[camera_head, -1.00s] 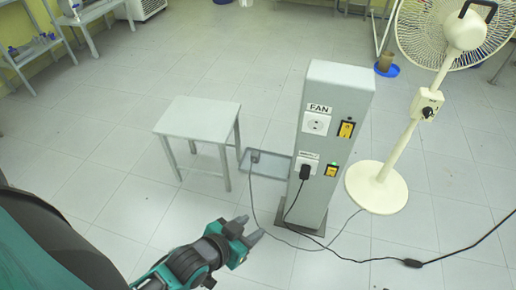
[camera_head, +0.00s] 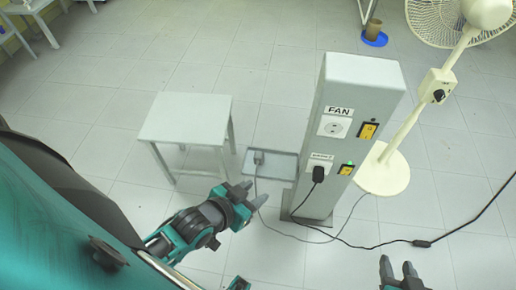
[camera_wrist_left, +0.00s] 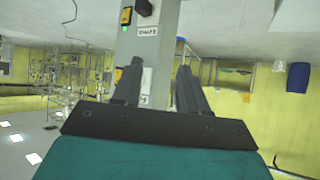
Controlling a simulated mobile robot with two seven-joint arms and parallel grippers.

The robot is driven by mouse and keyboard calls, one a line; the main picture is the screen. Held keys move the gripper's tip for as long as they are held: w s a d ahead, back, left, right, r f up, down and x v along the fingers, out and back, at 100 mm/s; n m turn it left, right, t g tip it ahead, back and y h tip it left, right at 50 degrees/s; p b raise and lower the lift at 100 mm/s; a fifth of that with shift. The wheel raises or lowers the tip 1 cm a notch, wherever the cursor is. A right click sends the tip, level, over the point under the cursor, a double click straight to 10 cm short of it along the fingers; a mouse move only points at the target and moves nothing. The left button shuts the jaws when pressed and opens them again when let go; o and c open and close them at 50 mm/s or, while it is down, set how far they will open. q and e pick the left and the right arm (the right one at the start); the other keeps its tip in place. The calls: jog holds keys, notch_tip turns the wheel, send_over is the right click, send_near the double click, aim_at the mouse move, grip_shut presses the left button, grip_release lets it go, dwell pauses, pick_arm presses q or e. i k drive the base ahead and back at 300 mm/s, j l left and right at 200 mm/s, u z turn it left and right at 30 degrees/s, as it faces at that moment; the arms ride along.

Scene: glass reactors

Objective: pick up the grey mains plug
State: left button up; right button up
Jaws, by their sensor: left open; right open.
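The grey mains plug (camera_head: 259,157) lies in a shallow grey tray (camera_head: 284,174) on the floor, between the stool and the pillar, with its cable running out toward the front. My left gripper (camera_head: 252,195) is open and empty, in front of the tray in the picture and apart from the plug. In the left wrist view its two fingers (camera_wrist_left: 157,88) are spread with the pillar behind them, and I cannot make out the plug there. My right gripper (camera_head: 399,268) is open and empty at the bottom right of the head view.
A grey pillar (camera_head: 350,110) carries a "FAN" socket (camera_head: 334,126), yellow switches and a black plug (camera_head: 318,174) in its lower socket. A grey stool (camera_head: 187,118) stands left of the tray. A cream fan (camera_head: 383,172) stands at right. Cables cross the floor.

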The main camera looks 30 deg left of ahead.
aim_at(259, 156)
jog(key=i+j+z, duration=0.15)
jog(key=j, duration=0.35)
jog(key=i+j+z, duration=0.15)
jog(key=j, duration=0.35)
jog(key=j+z, duration=0.15)
jog(key=j, duration=0.35)
